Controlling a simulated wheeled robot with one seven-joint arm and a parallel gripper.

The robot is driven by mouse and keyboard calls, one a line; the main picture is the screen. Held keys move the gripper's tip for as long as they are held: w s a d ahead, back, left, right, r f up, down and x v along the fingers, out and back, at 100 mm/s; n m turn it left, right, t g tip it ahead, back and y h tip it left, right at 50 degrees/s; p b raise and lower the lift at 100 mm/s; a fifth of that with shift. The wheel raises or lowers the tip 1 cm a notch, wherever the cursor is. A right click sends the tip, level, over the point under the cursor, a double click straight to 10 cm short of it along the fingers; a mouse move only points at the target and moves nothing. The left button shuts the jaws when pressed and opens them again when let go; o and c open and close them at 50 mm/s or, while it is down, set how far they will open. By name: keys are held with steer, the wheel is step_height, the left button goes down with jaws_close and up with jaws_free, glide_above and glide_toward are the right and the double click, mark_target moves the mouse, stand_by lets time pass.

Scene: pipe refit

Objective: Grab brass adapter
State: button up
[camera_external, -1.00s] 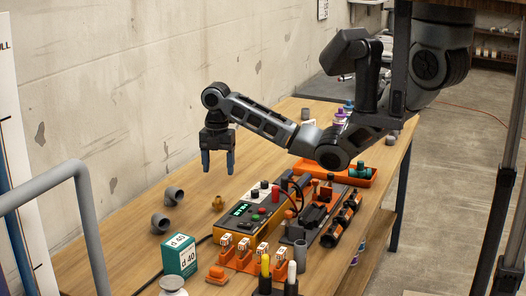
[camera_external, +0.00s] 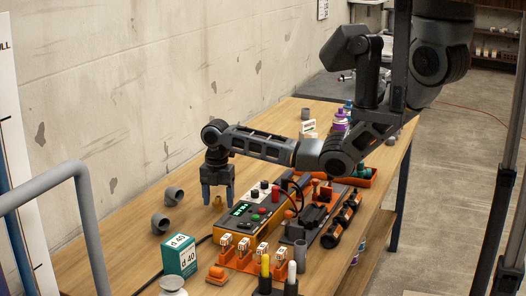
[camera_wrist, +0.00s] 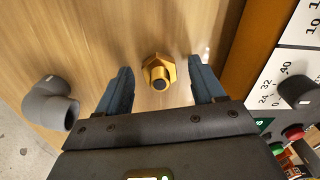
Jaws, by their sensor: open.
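The brass adapter (camera_wrist: 159,72) is a small golden fitting with a hex collar and a dark round opening. It stands on the wooden bench. In the wrist view it lies between the two blue fingers of my open gripper (camera_wrist: 160,88), with a gap on either side. In the external view the adapter (camera_external: 218,201) shows small between the fingertips of my gripper (camera_external: 217,200), which points straight down close to the bench top.
Grey pipe elbows (camera_external: 160,222) lie to the left; one also shows in the wrist view (camera_wrist: 50,101). The orange and black control box (camera_external: 252,222) stands close on the right. A green-white d 40 box (camera_external: 179,256) is nearer the camera. Bench on the wall side is clear.

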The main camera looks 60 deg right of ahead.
steer(key=c, duration=1.2)
steer(key=shift+r, duration=0.1)
steer(key=shift+c, duration=0.2)
